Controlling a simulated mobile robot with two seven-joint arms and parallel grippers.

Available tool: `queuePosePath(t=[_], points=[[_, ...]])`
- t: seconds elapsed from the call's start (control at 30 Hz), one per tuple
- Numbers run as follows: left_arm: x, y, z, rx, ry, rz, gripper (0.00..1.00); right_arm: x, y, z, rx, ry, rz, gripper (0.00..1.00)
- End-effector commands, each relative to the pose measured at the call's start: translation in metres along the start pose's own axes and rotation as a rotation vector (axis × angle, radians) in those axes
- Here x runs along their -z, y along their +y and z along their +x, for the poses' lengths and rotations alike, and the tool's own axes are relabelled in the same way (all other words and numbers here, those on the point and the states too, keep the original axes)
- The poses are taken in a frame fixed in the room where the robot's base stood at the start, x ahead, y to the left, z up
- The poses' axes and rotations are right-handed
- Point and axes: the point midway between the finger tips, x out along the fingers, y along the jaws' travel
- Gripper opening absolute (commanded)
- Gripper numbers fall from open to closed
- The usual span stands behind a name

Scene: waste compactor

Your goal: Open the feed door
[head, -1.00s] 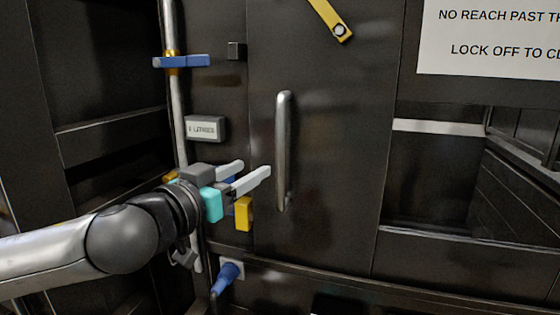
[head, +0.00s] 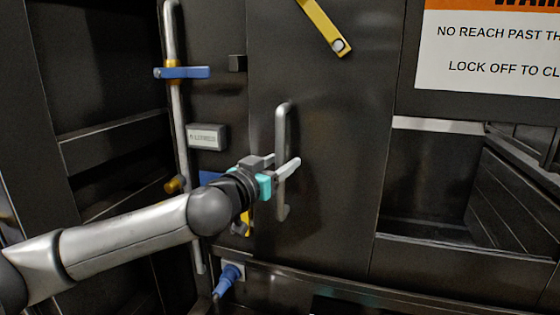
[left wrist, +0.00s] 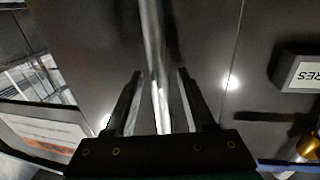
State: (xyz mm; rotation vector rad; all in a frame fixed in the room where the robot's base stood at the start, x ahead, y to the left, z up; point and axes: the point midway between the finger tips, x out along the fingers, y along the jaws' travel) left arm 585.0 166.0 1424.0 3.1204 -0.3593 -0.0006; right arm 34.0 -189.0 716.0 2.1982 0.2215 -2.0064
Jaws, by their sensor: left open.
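The feed door (head: 340,150) is a dark panel and looks shut. A vertical metal bar handle (head: 281,125) stands out from its left part. My left gripper (head: 285,172) is at the handle's middle, with its fingers pointing right. In the left wrist view, the handle (left wrist: 153,50) runs between the two open fingers (left wrist: 160,95), with a gap to each side. The handle's middle is partly hidden by the gripper in the head view. My right gripper is out of view.
A vertical rod (head: 176,110) with a blue lever (head: 182,72) stands left of the door. A small label box (head: 207,137), a yellow bar (head: 322,25), a blue plug (head: 228,278) and a warning sign (head: 490,50) are around it. An opening (head: 430,180) lies to the right.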

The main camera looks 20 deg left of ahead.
Motion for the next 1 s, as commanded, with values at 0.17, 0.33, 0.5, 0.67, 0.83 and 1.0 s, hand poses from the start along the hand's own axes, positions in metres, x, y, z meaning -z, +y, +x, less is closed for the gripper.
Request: queuePosePath(t=[0.17, 0.33, 0.5, 0.67, 0.83, 1.0], points=[[-0.0002, 0.0, 0.0007, 0.0, 0.0, 0.0, 0.55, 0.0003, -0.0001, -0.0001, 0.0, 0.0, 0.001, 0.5], [-0.0002, 0.0001, 0.0005, 0.0, 0.0, 0.0, 0.46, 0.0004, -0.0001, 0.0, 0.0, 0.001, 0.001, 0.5], [-0.0003, 0.0001, 0.0004, 0.0, 0.0, 0.0, 0.26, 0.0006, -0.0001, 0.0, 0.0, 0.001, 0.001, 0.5], [-0.0003, 0.0, 0.0004, 0.0, 0.0, 0.001, 0.08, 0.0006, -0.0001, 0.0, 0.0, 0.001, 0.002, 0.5], [-0.0003, -0.0001, 0.0004, 0.0, 0.0, 0.001, 0.0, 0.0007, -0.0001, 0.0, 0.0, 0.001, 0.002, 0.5], [-0.0004, -0.0002, 0.0003, 0.0, 0.0, 0.001, 0.0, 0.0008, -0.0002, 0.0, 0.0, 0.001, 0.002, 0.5]])
